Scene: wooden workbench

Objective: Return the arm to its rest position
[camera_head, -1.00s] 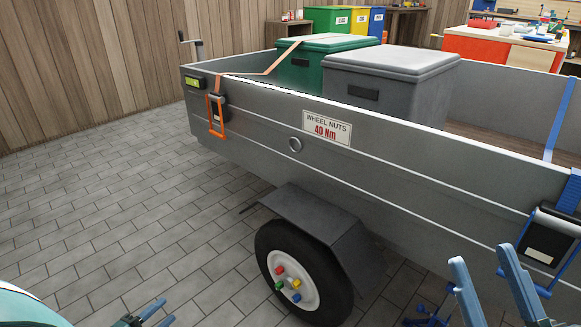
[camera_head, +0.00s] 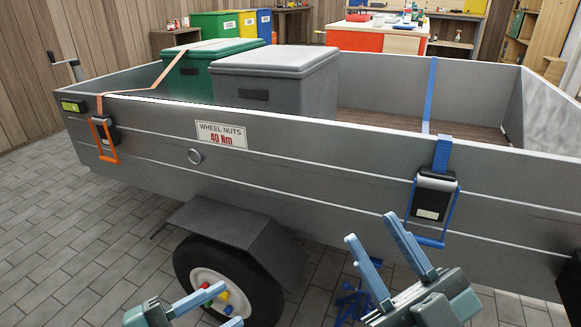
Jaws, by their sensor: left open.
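My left gripper (camera_head: 231,304) is at the bottom of the view, in front of the trailer wheel (camera_head: 254,300). Its two blue fingers are apart with nothing seen between them. My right gripper (camera_head: 371,227) is right of it, in front of the trailer's side. Its two blue fingers point up and are spread wide, with nothing between them. The arms behind both grippers are mostly outside the view.
A grey trailer (camera_head: 310,180) fills the middle, carrying a green box (camera_head: 190,82) and a grey box (camera_head: 290,97). An orange ratchet (camera_head: 105,135) and a blue-strapped ratchet (camera_head: 433,200) hang on its side. Blue parts (camera_head: 352,300) lie on the floor beneath. Open floor lies left.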

